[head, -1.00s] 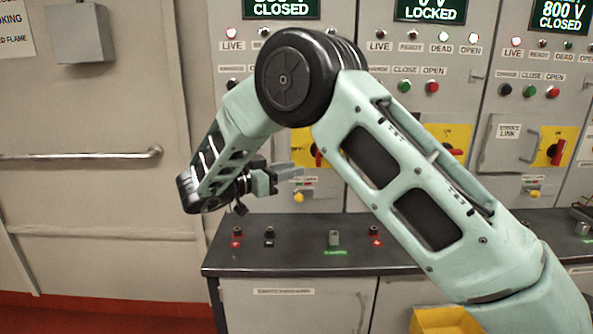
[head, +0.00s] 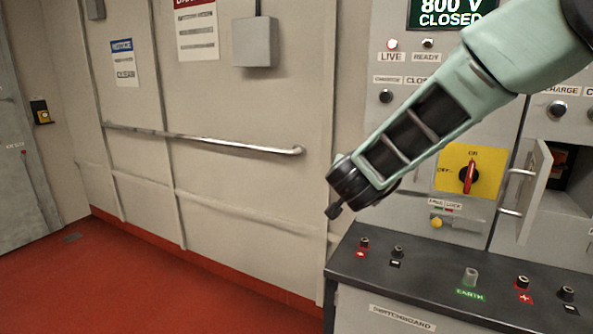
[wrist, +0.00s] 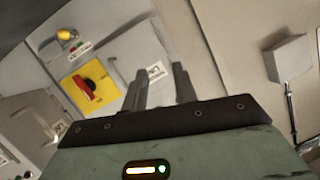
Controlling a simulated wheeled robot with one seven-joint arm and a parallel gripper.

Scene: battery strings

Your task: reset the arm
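My arm (head: 435,120) reaches down and left from the upper right of the head view, in front of the switchboard panels. Its wrist end hangs above the left end of the dark bench. My gripper's fingers are hidden in the head view. In the wrist view my gripper (wrist: 160,85) shows two grey fingers standing apart with nothing between them. A yellow plate with a red rotary switch (wrist: 88,88) lies beyond the fingers to the left.
The dark bench top (head: 440,265) carries several red and black terminals and a grey earth post (head: 470,277). A small cabinet door (head: 533,190) stands open at right. A handrail (head: 220,144) runs along the left wall. The red floor (head: 150,285) at left is clear.

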